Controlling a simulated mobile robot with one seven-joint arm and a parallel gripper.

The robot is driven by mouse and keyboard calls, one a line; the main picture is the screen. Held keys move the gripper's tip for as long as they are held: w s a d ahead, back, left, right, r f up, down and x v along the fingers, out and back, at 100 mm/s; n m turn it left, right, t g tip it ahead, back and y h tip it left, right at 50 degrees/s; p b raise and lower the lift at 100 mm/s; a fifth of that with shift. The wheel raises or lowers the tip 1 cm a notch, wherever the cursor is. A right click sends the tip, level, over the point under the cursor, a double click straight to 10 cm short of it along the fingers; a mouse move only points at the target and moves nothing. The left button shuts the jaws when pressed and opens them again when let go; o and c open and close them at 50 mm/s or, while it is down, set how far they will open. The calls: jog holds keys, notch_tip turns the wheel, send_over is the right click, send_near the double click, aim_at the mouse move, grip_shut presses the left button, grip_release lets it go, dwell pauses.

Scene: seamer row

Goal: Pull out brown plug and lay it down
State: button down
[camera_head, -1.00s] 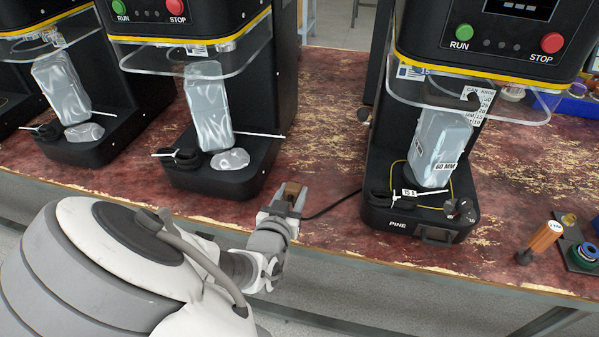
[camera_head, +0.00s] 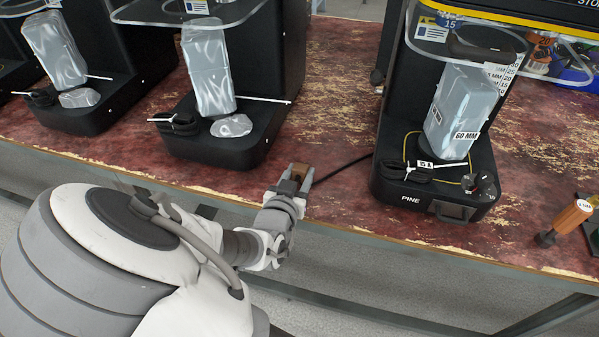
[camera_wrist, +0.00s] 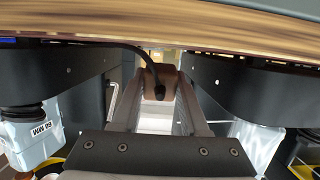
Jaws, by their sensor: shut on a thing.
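The brown plug (camera_head: 299,173) is between the fingers of my gripper (camera_head: 295,180), at the front edge of the worktable. My gripper is shut on it, and the fingers hide part of it. In the wrist view the brown plug (camera_wrist: 158,78) sits between both fingertips, with a black cable coming out of it. In the head view the cable (camera_head: 343,171) runs right to the black machine marked PINE (camera_head: 412,199). I cannot tell whether the plug touches the tabletop.
The worktable's worn red top (camera_head: 335,118) is bare between the PINE machine and the black machine (camera_head: 215,148) to its left. Both carry wrapped blocks and coiled black cables.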

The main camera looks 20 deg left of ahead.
jog(key=shift+f, duration=0.65)
jog(key=shift+c, duration=1.7)
grip_release()
jog(key=shift+s+r, duration=0.1)
